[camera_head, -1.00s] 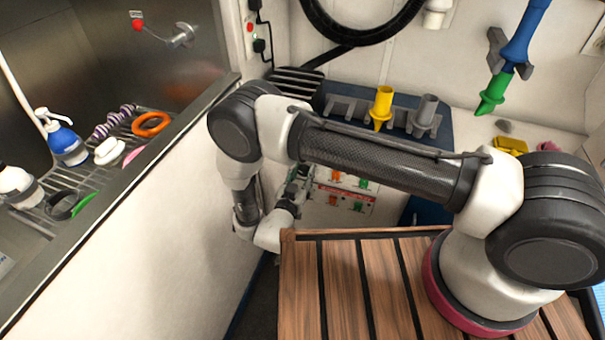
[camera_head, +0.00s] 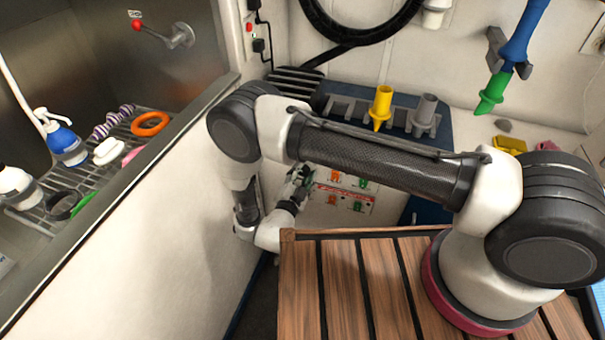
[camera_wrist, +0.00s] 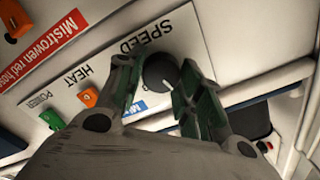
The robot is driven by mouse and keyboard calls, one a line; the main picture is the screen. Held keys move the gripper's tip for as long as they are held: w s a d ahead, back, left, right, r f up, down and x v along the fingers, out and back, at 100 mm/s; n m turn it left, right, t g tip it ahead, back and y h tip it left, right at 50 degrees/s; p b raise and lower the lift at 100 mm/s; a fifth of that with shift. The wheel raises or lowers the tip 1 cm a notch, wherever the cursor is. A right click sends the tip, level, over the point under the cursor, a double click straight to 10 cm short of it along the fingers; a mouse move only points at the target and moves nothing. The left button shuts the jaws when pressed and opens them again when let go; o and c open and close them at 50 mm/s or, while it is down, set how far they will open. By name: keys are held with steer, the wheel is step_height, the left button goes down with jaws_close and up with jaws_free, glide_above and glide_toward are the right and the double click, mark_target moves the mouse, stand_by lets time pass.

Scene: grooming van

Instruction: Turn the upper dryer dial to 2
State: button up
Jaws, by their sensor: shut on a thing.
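A dark round dial (camera_wrist: 160,72) with a white pointer mark sits beside the SPEED lettering on a white panel (camera_wrist: 185,30) in the wrist view. The panel appears turned round in this view. My gripper (camera_wrist: 163,82) has its green-grey fingers on either side of the dial and is shut on it. The numbers around the dial are hidden or too small to read. In the head view my gripper (camera_head: 299,180) is at the left end of the dryer panel (camera_head: 345,180), and the dial is hidden there.
An orange switch (camera_wrist: 89,97) by HEAT and a green switch (camera_wrist: 52,119) by POWER share the panel. A red label (camera_wrist: 45,48) borders it. A slatted wooden top (camera_head: 345,285) stands in front; the tub wall (camera_head: 165,220) is left of my arm.

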steer(key=shift+d+f+m, duration=0.1)
steer(key=shift+m, duration=1.4)
steer(key=o, duration=1)
steer(key=v, duration=1.2)
